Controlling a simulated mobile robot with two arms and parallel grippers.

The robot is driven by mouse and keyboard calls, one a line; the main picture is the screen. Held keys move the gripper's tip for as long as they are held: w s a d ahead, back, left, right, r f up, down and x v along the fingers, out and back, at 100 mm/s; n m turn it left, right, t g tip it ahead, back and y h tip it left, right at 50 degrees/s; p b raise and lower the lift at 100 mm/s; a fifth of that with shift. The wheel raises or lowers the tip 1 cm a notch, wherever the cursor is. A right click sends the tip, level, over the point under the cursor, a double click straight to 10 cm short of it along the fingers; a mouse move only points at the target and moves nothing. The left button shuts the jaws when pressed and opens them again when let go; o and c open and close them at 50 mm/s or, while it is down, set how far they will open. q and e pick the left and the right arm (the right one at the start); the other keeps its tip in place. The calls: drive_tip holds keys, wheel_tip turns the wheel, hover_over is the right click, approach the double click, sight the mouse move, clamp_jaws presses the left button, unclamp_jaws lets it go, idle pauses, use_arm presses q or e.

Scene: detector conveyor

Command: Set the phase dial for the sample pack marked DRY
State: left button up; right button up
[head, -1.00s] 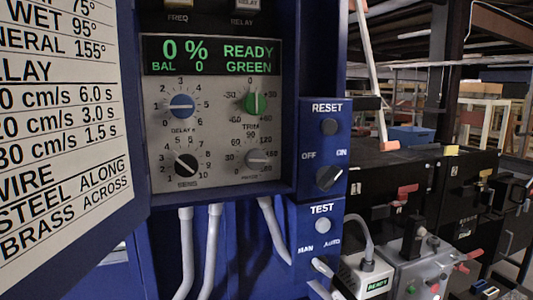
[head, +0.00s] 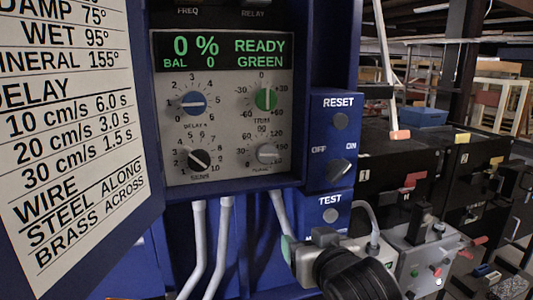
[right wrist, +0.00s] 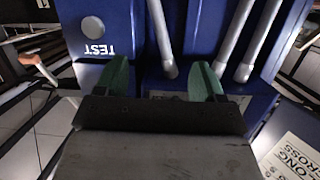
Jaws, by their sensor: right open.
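The phase dial (head: 267,153) is the grey knob at the lower right of the control panel (head: 225,176) in the head view; its pointer is too small to read. My right gripper (head: 289,249) is low in the head view, below the dial and in front of the lower cabinet, touching no knob. In the right wrist view its two green fingers (right wrist: 162,79) are spread and empty. The open door's chart (head: 62,130) lists damp 75°, wet 95° and mineral 155°; no DRY line is visible. No DRY pack is visible. My left gripper is out of view.
The display (head: 221,52) reads 0 %, READY, BAL 0, GREEN. A blue delay knob (head: 193,103), green trim knob (head: 265,99) and black knob (head: 199,160) surround the dial. The RESET box (head: 331,140) stands right of the panel. Grey conduits (head: 221,240) hang below.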

sight(267, 156)
drive_tip(key=a+r+n+t+y, duration=0.1)
drive_tip(key=a+r+t+y, duration=0.2)
drive_tip(key=r, duration=1)
drive_tip(key=shift+h, duration=0.6)
drive_tip(key=p+x, duration=0.1)
drive_tip(key=x, duration=0.2)
drive_tip(key=p+x, duration=0.2)
drive_tip(key=x, duration=0.2)
drive_tip(key=a+p+x, duration=0.1)
drive_tip(key=x, duration=0.2)
drive_tip(key=shift+r+p, duration=0.15)
drive_tip(key=shift+p, duration=0.25)
drive_tip(key=shift+w+a, duration=0.2)
drive_tip(key=shift+w, duration=0.3)
drive_tip(key=c, duration=0.9)
